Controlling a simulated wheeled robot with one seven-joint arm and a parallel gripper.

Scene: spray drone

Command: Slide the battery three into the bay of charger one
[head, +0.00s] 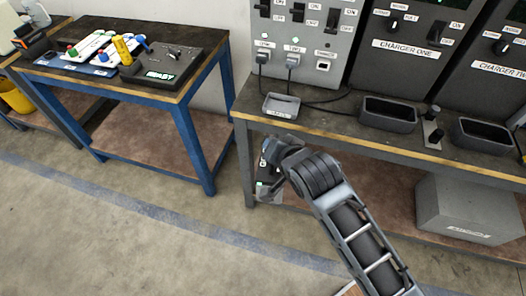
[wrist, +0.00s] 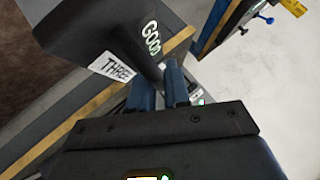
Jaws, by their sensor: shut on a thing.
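Battery three (wrist: 85,28) is a dark grey box in the wrist view, with a white THREE label and GOOD lettering. My gripper (wrist: 158,88) is shut on it, its two blue fingers close together at the battery's near end. In the head view my gripper (head: 268,180) is low in front of the bench's left end, and my wrist hides much of it and the battery. Charger one (head: 405,50) is a grey panel with a CHARGER ONE label at the back of the bench. A dark, open-topped bay (head: 388,122) stands below it and looks empty.
Another dark bay (head: 482,136) sits to the right, past a small grey switch block (head: 432,132). A small grey tray (head: 281,106) and cables are at the bench's left. A blue-framed table (head: 180,100) with tools stands left. A grey box (head: 468,210) is on the lower shelf.

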